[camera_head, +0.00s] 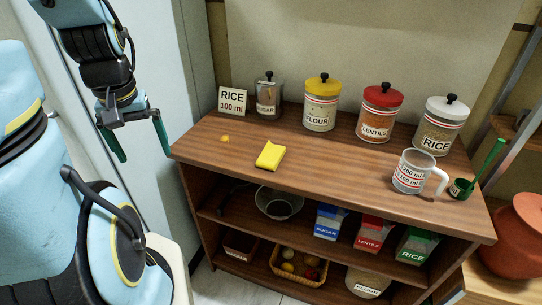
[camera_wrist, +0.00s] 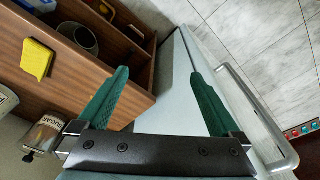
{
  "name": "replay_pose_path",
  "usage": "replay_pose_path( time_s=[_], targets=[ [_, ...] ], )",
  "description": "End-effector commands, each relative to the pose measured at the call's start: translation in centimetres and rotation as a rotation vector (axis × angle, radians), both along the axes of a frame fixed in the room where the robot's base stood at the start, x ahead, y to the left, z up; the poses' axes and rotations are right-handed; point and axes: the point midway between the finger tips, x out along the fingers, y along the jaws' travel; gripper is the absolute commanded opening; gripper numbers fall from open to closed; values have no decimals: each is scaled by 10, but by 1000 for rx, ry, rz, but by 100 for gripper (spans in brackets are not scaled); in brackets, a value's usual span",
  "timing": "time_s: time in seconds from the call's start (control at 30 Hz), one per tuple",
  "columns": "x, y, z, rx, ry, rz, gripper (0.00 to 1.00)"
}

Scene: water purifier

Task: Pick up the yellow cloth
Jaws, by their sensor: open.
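The yellow cloth (camera_head: 270,155) lies folded on the wooden counter top, left of the middle and near the front edge. It also shows at the upper left of the wrist view (camera_wrist: 37,59). My gripper (camera_head: 140,155) is left of the counter, apart from it and from the cloth. In the wrist view its two green fingers (camera_wrist: 163,90) are spread wide with nothing between them. A pale blue-grey surface shows below and between the fingers. Nothing covers the cloth.
A small yellow spot (camera_head: 225,138) lies left of the cloth. Shelves below hold a bowl and boxes.

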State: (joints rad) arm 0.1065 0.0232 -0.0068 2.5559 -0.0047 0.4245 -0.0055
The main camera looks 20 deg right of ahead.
Motion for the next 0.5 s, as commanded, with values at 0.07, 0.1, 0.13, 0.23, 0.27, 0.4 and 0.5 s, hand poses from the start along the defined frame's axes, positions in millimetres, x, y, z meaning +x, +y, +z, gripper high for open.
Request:
replay_pose_path(
  time_s=[0.07, 0.1, 0.13, 0.23, 0.27, 0.4, 0.5],
  targets=[
    [9, -12, -1, 1, 5, -35, 100],
    [16, -23, -1, 2, 11, -66, 100],
    [22, -34, -2, 4, 16, -96, 100],
    [43, -86, -3, 12, 41, -221, 100],
    [48, -104, -4, 15, 50, -262, 100],
    [58, -193, -7, 32, 86, -443, 100],
    [53, -245, -9, 45, 106, -543, 100]
  ],
)
